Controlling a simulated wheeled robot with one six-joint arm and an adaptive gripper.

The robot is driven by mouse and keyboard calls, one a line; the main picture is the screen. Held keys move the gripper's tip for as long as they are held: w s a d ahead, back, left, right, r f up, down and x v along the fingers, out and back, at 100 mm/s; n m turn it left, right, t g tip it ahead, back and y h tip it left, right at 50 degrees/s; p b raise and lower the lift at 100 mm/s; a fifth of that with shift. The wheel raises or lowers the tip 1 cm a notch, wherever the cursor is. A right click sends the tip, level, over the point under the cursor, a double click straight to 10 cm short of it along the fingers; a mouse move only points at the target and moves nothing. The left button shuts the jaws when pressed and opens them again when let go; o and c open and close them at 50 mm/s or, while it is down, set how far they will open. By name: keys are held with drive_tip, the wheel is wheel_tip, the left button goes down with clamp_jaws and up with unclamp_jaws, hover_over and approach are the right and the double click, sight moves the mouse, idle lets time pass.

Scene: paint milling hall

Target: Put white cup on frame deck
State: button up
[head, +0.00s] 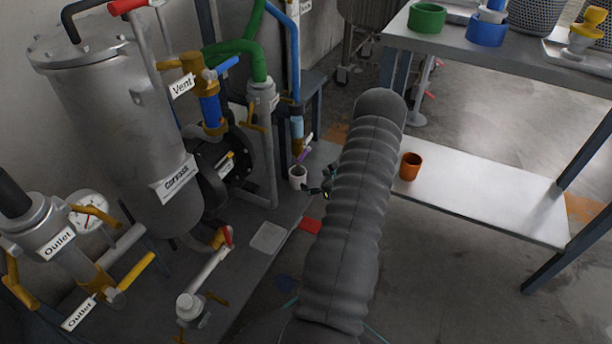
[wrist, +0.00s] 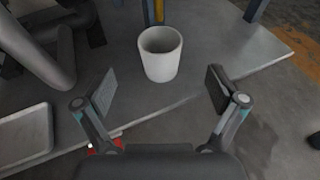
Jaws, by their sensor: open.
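The white cup (head: 298,178) stands upright on the grey frame deck (head: 240,285), near the deck's edge and below the blue pipe. In the wrist view the cup (wrist: 160,58) is at the upper middle, with its open top showing and its base on the deck (wrist: 185,92). My gripper (wrist: 162,88) is open and empty. Its two fingers are spread wide, with the cup just beyond the gap between them, touching neither. In the head view my gripper (head: 320,190) shows just right of the cup, partly hidden by my arm.
Pipes, valves and a steel tank (head: 115,130) stand left of the cup. An orange cup (head: 410,166) stands on the lower shelf (head: 490,195) of the table at right.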

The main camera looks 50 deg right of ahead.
drive_tip(key=shift+v, duration=1.2)
